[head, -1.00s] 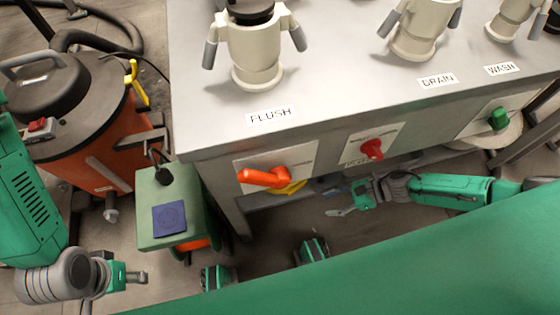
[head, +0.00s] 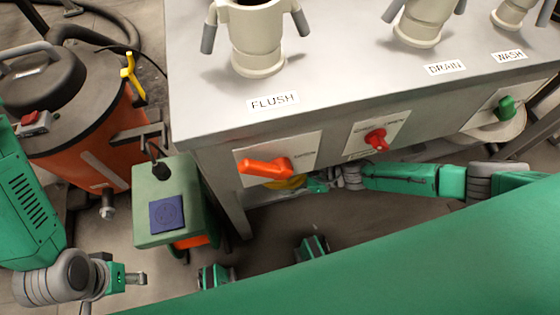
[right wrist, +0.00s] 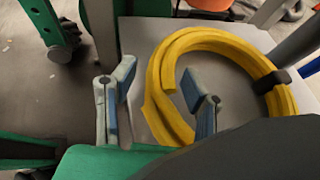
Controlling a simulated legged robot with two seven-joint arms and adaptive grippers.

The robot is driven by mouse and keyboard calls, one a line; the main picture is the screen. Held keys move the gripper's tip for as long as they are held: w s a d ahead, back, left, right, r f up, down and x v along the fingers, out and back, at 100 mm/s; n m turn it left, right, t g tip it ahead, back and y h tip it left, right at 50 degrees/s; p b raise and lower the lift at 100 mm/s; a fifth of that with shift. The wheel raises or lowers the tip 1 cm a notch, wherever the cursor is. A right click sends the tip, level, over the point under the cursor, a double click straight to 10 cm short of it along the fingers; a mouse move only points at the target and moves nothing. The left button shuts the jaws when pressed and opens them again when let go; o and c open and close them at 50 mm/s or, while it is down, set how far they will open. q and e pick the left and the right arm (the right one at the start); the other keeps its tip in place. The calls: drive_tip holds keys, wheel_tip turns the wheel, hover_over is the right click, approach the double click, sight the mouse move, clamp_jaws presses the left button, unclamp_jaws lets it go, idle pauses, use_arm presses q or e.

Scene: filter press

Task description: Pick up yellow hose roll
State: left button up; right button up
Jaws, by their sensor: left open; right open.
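The yellow hose roll (right wrist: 214,38) lies coiled on a grey shelf, with a dark band around its right side, in the right wrist view. My right gripper (right wrist: 158,100) is open in front of it. One finger is left of the coil; the other overlaps the coil's open middle in the picture. I cannot tell whether either touches the hose. In the head view only a bit of the yellow hose roll (head: 287,183) shows under the table edge, below the orange handle, beside my right gripper (head: 318,186). My left gripper (head: 136,279) is open and empty at lower left.
The steel table (head: 330,85) with FLUSH, DRAIN and WASH fittings stands above the shelf. An orange handle (head: 265,167) and a red knob (head: 377,139) stick out from its front. A green box (head: 168,205) and an orange vacuum (head: 85,140) stand at left.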

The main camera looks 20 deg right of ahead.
drive_tip(key=x, duration=0.2)
drive_tip(key=shift+a+f, duration=0.15)
drive_tip(key=shift+a, duration=0.15)
drive_tip(key=shift+d, duration=0.3)
clamp_jaws()
drive_tip(key=shift+w+a, duration=0.1)
drive_tip(key=shift+a, duration=0.15)
